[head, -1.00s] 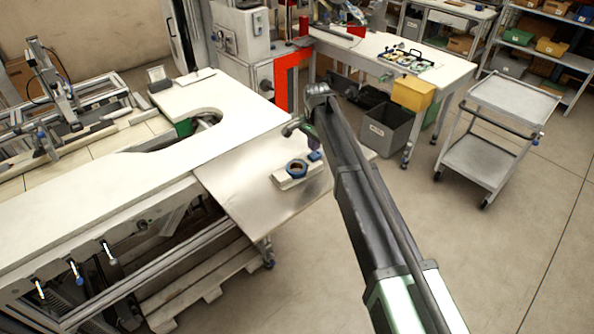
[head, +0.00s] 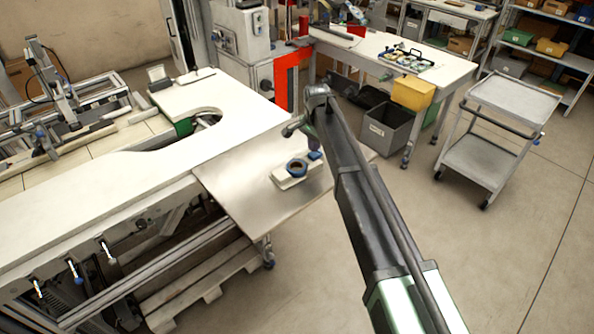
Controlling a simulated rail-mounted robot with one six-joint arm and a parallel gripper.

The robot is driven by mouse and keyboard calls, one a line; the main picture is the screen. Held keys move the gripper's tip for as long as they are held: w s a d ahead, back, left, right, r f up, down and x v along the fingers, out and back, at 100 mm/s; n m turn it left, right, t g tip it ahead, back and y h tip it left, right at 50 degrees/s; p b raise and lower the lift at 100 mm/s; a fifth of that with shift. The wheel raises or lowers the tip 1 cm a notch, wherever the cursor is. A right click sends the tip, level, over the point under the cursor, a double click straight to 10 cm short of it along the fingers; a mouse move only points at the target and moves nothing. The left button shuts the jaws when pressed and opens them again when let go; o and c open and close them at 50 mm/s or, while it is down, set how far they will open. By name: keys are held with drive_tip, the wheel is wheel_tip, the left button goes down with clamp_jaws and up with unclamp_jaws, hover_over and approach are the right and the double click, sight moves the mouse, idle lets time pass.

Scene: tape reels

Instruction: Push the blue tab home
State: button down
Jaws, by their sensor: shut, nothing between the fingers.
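A blue tab (head: 314,155) shows at the right end of a small white block (head: 286,183), which lies on the grey metal plate. A dark blue ring-shaped reel (head: 297,168) sits on the block, just left of the tab. My gripper (head: 312,147) is shut and empty. It points down at the tab from above; whether it touches the tab is too small to tell. My arm covers the area right of the tab, and part of the gripper is hard to make out.
The grey metal plate (head: 240,190) adjoins a white worktop (head: 120,175) with a curved cutout. The plate is bare left of the block. A grey trolley (head: 492,140) and a white table (head: 440,72) with bins under it stand well behind and to the right.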

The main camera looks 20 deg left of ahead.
drive_tip(key=shift+f+b, duration=0.9)
drive_tip(key=shift+f, duration=0.05)
drive_tip(key=shift+r, duration=0.15)
idle(0.5)
wheel_tip(320, 180, up, 7)
drive_tip(key=p, duration=0.7)
